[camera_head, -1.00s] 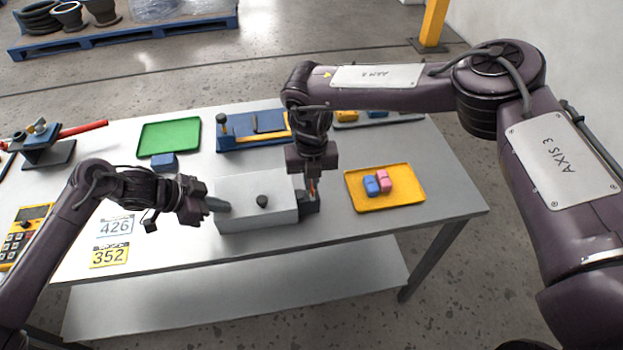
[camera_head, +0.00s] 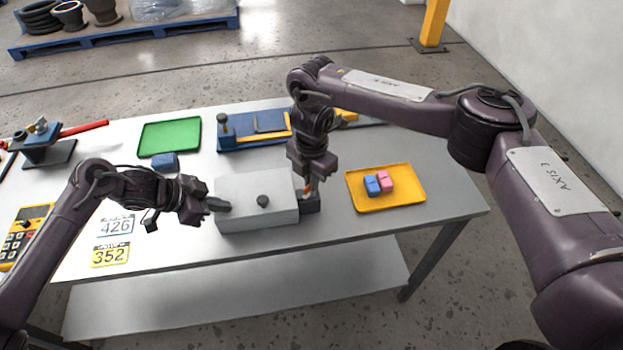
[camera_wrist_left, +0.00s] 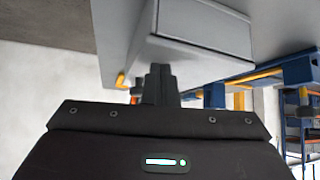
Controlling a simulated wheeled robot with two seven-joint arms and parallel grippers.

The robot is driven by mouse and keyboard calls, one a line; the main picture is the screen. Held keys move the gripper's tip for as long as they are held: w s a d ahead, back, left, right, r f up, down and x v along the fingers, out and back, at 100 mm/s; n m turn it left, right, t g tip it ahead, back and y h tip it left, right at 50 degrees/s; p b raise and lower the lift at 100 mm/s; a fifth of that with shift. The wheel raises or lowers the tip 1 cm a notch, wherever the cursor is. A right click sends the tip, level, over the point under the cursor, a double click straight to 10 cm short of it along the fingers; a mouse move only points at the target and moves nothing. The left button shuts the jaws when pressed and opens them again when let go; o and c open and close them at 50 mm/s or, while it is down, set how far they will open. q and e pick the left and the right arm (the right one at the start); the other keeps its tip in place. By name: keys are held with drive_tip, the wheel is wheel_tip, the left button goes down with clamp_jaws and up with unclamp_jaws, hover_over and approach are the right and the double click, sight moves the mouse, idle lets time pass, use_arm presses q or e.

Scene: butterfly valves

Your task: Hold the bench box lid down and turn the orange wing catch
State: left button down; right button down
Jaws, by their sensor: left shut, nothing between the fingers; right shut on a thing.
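A dark block (camera_head: 310,204) sits below the catch.
A yellow tray (camera_head: 407,199) with blue and pink blocks is right of the box. A green tray (camera_head: 170,136) and a blue fixture (camera_head: 240,138) lie behind. Number plates 426 (camera_head: 115,226) and 352 (camera_head: 110,255) lie at left. The bench's right front is clear.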

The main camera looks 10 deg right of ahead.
use_arm(q)
drive_tip(key=shift+a+f, duration=0.25)
drive_tip(key=shift+f, duration=0.05)
use_arm(e)
drive_tip(key=m, duration=0.4)
drive_tip(key=shift+d, duration=0.2)
drive_tip(key=shift+m, duration=1.7)
use_arm(q)
drive_tip(key=shift+s+d, duration=0.1)
drive_tip(key=shift+d, duration=0.05)
use_arm(e)
drive_tip(key=c, duration=1.6)
unclamp_jaws()
drive_tip(key=shift+s+d, duration=0.1)
drive_tip(key=shift+a, duration=0.2)
drive_tip(key=shift+r, duration=0.2)
wheel_tip(320, 180, up, 12)
drive_tip(key=shift+f, duration=0.15)
